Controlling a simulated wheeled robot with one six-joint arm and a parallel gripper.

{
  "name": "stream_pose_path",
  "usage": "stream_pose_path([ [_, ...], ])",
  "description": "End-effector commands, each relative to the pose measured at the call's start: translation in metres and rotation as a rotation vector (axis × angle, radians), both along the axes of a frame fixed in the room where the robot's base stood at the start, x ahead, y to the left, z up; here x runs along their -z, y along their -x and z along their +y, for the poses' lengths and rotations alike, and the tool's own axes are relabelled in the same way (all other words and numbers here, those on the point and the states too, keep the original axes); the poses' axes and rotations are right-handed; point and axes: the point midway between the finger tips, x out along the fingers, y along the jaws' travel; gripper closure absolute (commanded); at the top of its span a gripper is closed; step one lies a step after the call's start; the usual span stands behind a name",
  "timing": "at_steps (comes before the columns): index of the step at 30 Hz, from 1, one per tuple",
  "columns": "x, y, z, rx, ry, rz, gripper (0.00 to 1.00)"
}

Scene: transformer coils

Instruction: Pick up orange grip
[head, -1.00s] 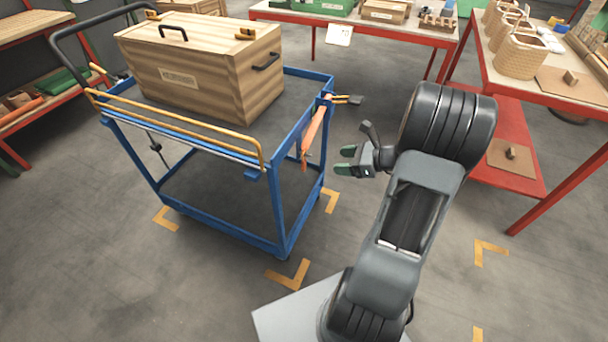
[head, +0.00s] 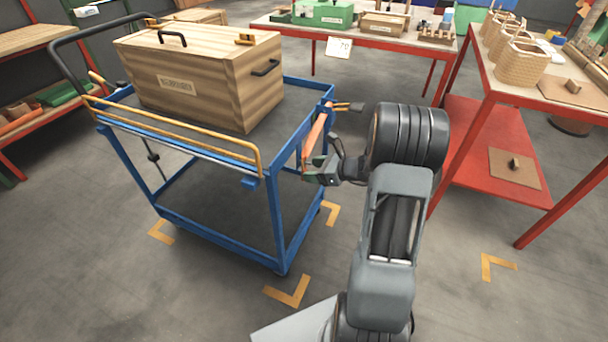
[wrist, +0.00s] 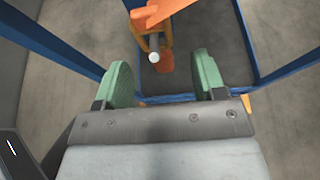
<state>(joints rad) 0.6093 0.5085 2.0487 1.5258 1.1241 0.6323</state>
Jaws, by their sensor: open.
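The orange grip (head: 317,132) is a long orange piece at the right end of the blue trolley (head: 277,215), slanting down from the top corner. In the wrist view an orange piece (wrist: 162,10) crosses the top edge, and a lower orange part shows between and beyond the fingers. My gripper (head: 313,169), with green finger pads, is open beside the trolley's right end, close to the lower part of the grip. In the wrist view my gripper (wrist: 160,75) has nothing between its pads that I can see it touching. The grip's lower end is partly hidden in the head view.
A wooden crate (head: 205,85) stands on the trolley. A yellow-orange bracket with a white round end (wrist: 154,57) shows near the grip. A red-framed table (head: 510,90) stands at right. Open floor lies in front.

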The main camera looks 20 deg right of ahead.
Motion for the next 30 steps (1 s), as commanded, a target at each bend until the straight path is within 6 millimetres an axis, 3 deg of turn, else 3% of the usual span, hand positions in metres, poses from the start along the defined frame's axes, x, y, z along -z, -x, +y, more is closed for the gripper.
stream_pose_path([
  [6,0.008,-0.014,0.012,0.000,0.001,-0.001,0.36],
  [14,0.008,-0.015,0.014,0.000,0.001,-0.001,0.36],
  [30,0.008,-0.015,0.013,0.000,0.001,-0.001,0.86],
])
